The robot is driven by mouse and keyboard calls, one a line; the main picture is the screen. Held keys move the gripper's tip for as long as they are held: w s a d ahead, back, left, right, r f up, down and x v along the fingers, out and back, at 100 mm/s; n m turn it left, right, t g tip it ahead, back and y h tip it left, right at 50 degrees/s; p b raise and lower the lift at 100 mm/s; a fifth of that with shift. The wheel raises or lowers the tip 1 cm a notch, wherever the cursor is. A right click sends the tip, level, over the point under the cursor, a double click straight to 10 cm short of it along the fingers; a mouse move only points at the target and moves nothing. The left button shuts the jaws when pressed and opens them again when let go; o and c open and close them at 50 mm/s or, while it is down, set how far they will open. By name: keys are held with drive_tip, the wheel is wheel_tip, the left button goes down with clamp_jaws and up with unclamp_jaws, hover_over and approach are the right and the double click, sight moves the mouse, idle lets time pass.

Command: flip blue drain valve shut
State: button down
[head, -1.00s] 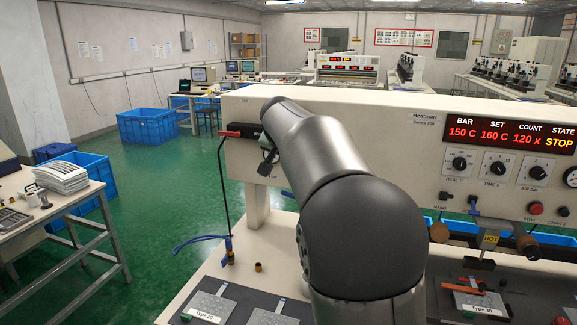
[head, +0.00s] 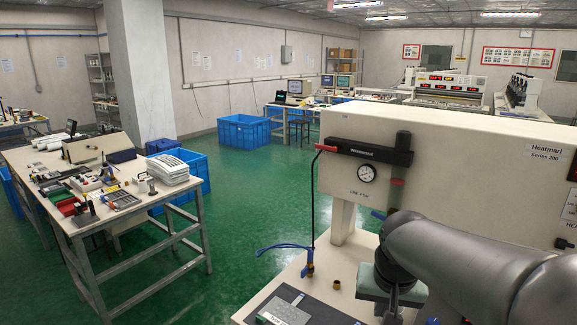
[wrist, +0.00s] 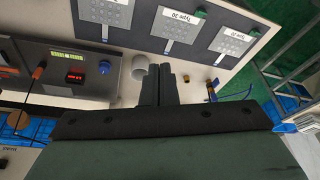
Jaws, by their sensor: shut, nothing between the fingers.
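A small blue lever (head: 379,214) shows under the black air unit (head: 360,150), left of my arm and partly hidden by it. A blue-and-brass fitting (head: 309,268) with a blue hose stands on the bench's left end; it also shows in the wrist view (wrist: 211,95). I cannot tell which of these is the drain valve, nor its handle's exact angle. My gripper (head: 393,306) hangs below the arm over the bench, to the right of the fitting and apart from it. In the wrist view its fingers (wrist: 164,84) are together and empty.
A red lever (head: 326,148) and a gauge (head: 367,173) are on the press's left end. A loose brass piece (head: 337,284) stands between fitting and gripper. Dark plates (wrist: 235,30) lie on the bench. A laden side table (head: 100,195) is across clear green floor.

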drive_tip(key=s+a+f+n+g, duration=0.1)
drive_tip(key=s+f, duration=0.2)
drive_tip(key=s, duration=0.3)
drive_tip(key=s+a+f+n+g, duration=0.1)
drive_tip(key=s+f, duration=0.2)
drive_tip(key=s, duration=0.3)
drive_tip(key=shift+s+a+f+n+y, duration=0.3)
drive_tip(key=shift+s+a+f, duration=0.05)
drive_tip(key=shift+s+f, duration=0.05)
drive_tip(key=c, duration=1.5)
unclamp_jaws()
drive_tip(key=shift+s+f+n+g+b, duration=0.3)
drive_tip(key=shift+s+f+n, duration=0.1)
drive_tip(key=shift+s+f, duration=0.5)
drive_tip(key=o, duration=1.1)
drive_tip(key=w+d+n+h+b, duration=0.1)
drive_tip(key=w+d+f+n+b, duration=0.1)
drive_tip(key=w+d+n+h+b, duration=0.1)
drive_tip(key=shift+w+d+f+h+b, duration=0.2)
drive_tip(key=shift+w+f+h+b, duration=0.05)
drive_tip(key=shift+f+h+b, duration=0.1)
drive_tip(key=n+t+h+b, duration=0.8)
drive_tip(key=n+t+b, duration=0.6)
drive_tip(key=n, duration=0.9)
approach(381, 217)
drive_tip(key=p+x, duration=0.2)
drive_tip(key=x, duration=0.7)
